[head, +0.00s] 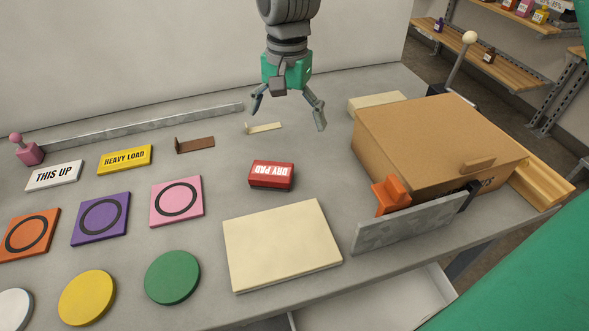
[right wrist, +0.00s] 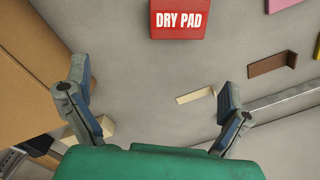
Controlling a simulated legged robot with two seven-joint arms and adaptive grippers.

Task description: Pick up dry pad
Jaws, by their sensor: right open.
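The dry pad (head: 272,175) is a small red block with a white "DRY PAD" label. It lies flat on the grey table, between the pink square and the cardboard box, with its lettering upside down in the head view. In the right wrist view the dry pad (right wrist: 180,19) shows at the top edge, partly cut off. My right gripper (head: 288,112) hangs above the back of the table, fingers pointing down and spread, with nothing between them. Its open fingers (right wrist: 150,108) also show in the right wrist view, apart from the pad. My left gripper is not in view.
A cardboard box (head: 435,140) stands right of the pad, with an orange clamp (head: 391,196) and grey plate at its front. A cream board (head: 282,246) lies in front of the pad. A small cream bracket (head: 264,128) lies behind it. Colored squares and discs fill the left.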

